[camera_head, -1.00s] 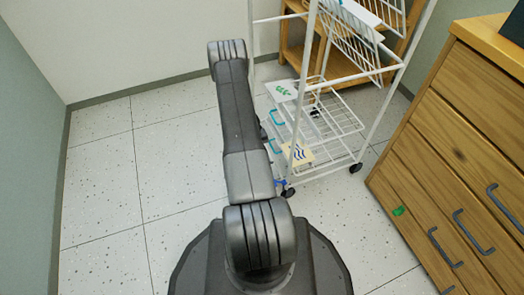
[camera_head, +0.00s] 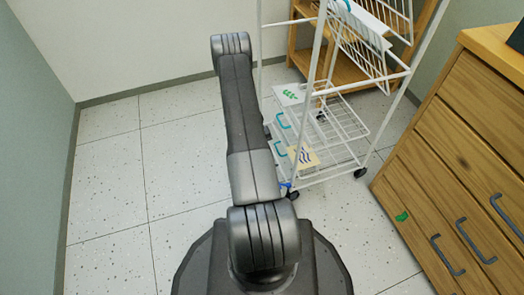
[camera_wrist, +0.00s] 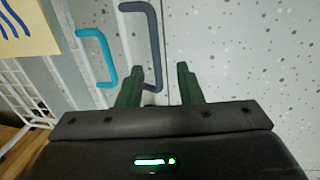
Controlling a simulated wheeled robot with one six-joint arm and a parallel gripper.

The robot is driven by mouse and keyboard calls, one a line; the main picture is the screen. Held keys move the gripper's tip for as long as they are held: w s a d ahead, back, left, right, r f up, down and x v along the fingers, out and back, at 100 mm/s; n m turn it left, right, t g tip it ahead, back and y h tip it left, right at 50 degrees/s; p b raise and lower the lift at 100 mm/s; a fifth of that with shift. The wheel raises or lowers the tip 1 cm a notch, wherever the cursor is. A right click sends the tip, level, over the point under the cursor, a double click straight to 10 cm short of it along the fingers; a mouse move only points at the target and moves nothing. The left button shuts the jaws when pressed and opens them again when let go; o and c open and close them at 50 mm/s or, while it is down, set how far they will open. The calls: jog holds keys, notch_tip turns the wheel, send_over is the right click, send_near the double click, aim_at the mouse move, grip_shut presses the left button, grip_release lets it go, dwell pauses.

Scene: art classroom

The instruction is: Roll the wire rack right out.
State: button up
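The white wire rack (camera_head: 326,72) stands on dark casters right of my arm in the head view. Its lower shelf carries cards, and a teal handle (camera_head: 283,120) shows on its left side. In the wrist view the rack's white wires (camera_wrist: 20,92) are at left, with the teal handle (camera_wrist: 96,57) and a dark grey U-shaped handle (camera_wrist: 155,45). My gripper (camera_wrist: 158,80) is open, its two green fingers apart. The dark handle's long bar lies between the fingers in the picture; contact cannot be told. My arm hides the gripper in the head view.
A wooden drawer cabinet (camera_head: 462,110) stands close on the rack's right. A wooden shelf unit (camera_head: 345,72) is behind the rack. Speckled floor (camera_head: 108,190) is clear on the left, up to the walls.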

notch_tip(320, 180, up, 10)
jog(key=a+p, duration=0.2)
jog(key=shift+s+p, duration=0.3)
jog(key=shift+s, duration=0.05)
jog(key=shift+f, duration=0.1)
jog(key=shift+w+d+f+b, duration=0.2)
jog(key=shift+d+f+b, duration=0.5)
jog(key=shift+f, duration=1.55)
jog(key=shift+w+d+f+b, duration=0.25)
jog(key=shift+d+f+b, duration=0.4)
jog(key=shift+f, duration=1.6)
jog(key=shift+w+d+f+b, duration=0.2)
jog(key=shift+d+f+b, duration=0.45)
jog(key=shift+f, duration=1.6)
jog(key=shift+a, duration=0.2)
